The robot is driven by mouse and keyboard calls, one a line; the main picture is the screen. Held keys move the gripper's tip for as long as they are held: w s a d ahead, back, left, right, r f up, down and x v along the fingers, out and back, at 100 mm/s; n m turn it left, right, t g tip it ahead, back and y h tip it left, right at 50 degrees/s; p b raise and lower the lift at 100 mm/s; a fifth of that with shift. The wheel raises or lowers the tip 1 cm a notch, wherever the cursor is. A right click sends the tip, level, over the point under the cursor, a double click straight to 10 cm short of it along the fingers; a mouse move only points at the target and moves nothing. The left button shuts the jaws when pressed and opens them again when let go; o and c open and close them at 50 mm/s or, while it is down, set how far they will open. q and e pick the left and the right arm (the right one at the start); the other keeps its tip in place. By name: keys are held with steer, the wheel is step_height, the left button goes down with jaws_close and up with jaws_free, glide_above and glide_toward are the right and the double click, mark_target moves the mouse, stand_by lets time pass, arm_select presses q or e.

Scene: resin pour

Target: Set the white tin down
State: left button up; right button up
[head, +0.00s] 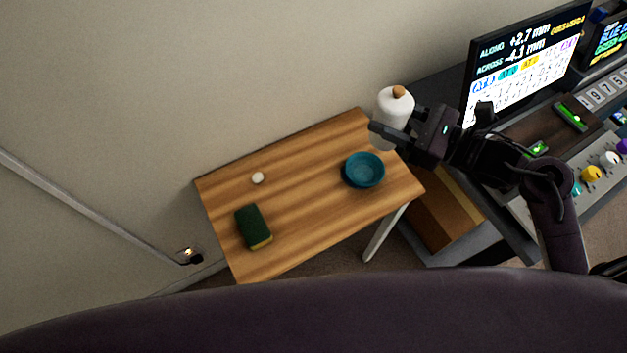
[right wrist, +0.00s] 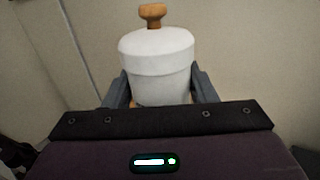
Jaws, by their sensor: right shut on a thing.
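The white tin (head: 391,108) has a round lid with a tan wooden knob. My right gripper (head: 392,133) is shut on it, at the back right corner of the small wooden table (head: 300,200). In the right wrist view the tin (right wrist: 157,65) stands upright between the two fingers of the gripper (right wrist: 160,88), with its knob up. Whether the tin's base touches anything is hidden. My left gripper is not in view.
A teal bowl (head: 364,170) stands on the table's right part, close to the tin. A green and yellow sponge (head: 253,227) and a small white round thing (head: 257,178) lie at the left. The table's middle is clear. A console with a screen (head: 525,65) stands at the right.

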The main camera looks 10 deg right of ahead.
steer(key=shift+w+a+r, duration=0.15)
steer(key=shift+w+a, duration=0.15)
steer(key=shift+a, duration=0.35)
steer(key=w+a+r+m+t+h+b, duration=0.15)
steer(key=w+a, duration=0.35)
steer(key=a, duration=0.6)
steer(key=m+t+h+b, duration=0.1)
steer(key=m+t+h, duration=0.1)
steer(key=t+h, duration=0.1)
glide_above(294, 182)
step_height(294, 182, down, 4)
step_height(294, 182, down, 20)
steer(key=shift+a+f+p, duration=0.1)
steer(key=shift+p, duration=0.5)
